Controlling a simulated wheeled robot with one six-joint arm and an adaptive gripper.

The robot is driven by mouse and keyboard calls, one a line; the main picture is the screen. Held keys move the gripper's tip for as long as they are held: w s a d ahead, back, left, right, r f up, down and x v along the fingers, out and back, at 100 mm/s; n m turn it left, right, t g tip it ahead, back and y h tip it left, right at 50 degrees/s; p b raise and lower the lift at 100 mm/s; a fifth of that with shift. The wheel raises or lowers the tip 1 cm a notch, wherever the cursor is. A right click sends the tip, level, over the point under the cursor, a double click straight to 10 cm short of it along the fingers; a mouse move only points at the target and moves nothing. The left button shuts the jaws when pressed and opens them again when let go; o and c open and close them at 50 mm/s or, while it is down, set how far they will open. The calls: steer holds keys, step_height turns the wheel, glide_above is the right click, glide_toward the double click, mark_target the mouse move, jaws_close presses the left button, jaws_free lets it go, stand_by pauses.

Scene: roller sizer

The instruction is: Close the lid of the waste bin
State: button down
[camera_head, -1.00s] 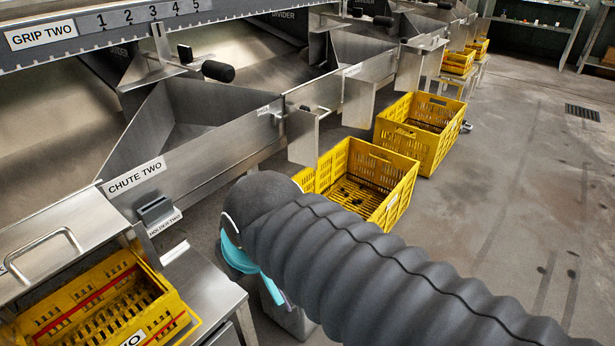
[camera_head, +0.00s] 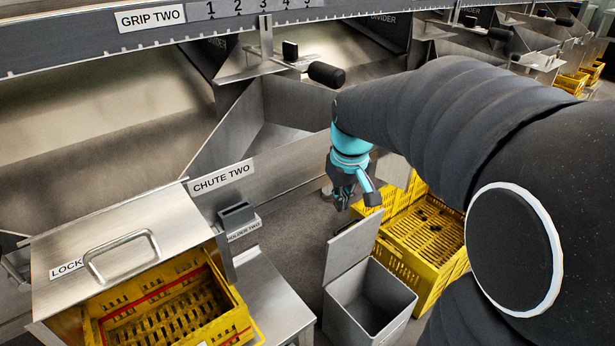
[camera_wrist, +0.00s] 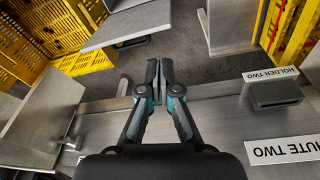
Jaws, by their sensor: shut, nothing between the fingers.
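The waste bin (camera_head: 372,308) is a grey square metal box standing on the floor between the side table and a yellow crate. Its lid (camera_head: 351,245) is open, standing up steeply from the bin's far edge, and the dark inside of the bin shows. My gripper (camera_head: 343,205) is above and slightly behind the lid, with a small gap in the picture; contact cannot be told. In the wrist view my gripper's (camera_wrist: 158,66) fingertips are together and empty. A grey panel that looks like the lid (camera_wrist: 125,24) lies beyond them, up and left.
A yellow crate (camera_head: 398,262) stands right behind the bin. A metal table (camera_head: 278,298) is at its left, below the chute labelled CHUTE TWO (camera_head: 223,177) and the holder (camera_head: 237,214). A hinged metal cover with a handle (camera_head: 123,250) is at the left, over another yellow crate.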

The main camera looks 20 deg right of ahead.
mark_target(347, 243)
steer(key=w+d+f+n+g, duration=0.1)
steer(key=w+d+f, duration=0.2)
steer(key=w, duration=0.3)
steer(key=w+d+f+n+g, duration=0.1)
steer(key=w+d+f+n, duration=0.1)
steer(key=w+f, duration=0.25)
step_height(347, 243, down, 9)
steer(key=w+b, duration=0.1)
steer(key=shift+b, duration=0.4)
